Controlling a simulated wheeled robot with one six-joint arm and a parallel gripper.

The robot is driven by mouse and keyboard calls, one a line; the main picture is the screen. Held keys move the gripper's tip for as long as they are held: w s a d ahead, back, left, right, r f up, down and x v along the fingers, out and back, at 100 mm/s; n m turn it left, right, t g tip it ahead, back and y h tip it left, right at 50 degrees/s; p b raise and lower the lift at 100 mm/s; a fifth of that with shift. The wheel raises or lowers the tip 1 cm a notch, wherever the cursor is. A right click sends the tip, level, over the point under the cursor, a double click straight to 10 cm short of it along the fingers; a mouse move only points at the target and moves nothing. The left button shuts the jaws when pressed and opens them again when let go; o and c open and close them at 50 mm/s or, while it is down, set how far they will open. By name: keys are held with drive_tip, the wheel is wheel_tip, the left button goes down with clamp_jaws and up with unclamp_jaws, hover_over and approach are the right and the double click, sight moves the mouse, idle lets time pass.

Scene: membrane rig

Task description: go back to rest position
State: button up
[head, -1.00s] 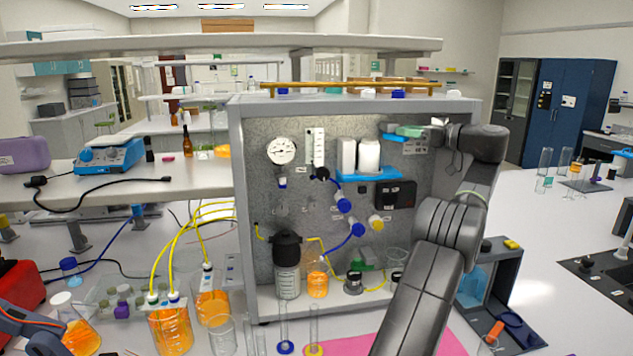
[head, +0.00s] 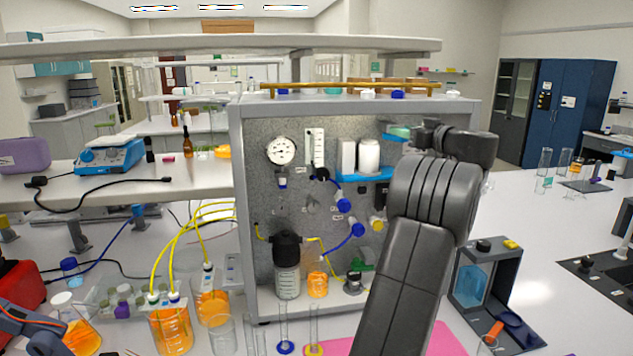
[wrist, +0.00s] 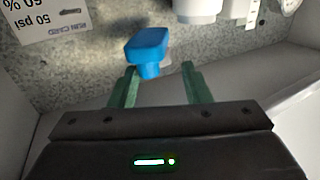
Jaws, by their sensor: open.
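My gripper (wrist: 160,67) shows in the wrist view as two green fingers held apart, with nothing between them. A blue T-shaped piece (wrist: 147,45) stands just beyond the fingertips in front of the grey speckled panel; I cannot tell whether they touch. In the head view my arm reaches up before the right part of the membrane rig (head: 236,190), and its wrist is near the upper right of the panel. The fingers cannot be made out there. A small blue holder (head: 392,138) with a green top is partly hidden behind my wrist.
A blue shelf (head: 362,177) with white canisters is left of my arm. A printed run card (wrist: 45,22) is on the panel. Below stand a dark-topped bottle (head: 287,270) and orange-filled beakers (head: 171,330).

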drive_tip(key=shift+a+m+t+h, duration=0.2)
drive_tip(key=shift+m+t+h, duration=0.15)
drive_tip(key=shift+h, duration=0.25)
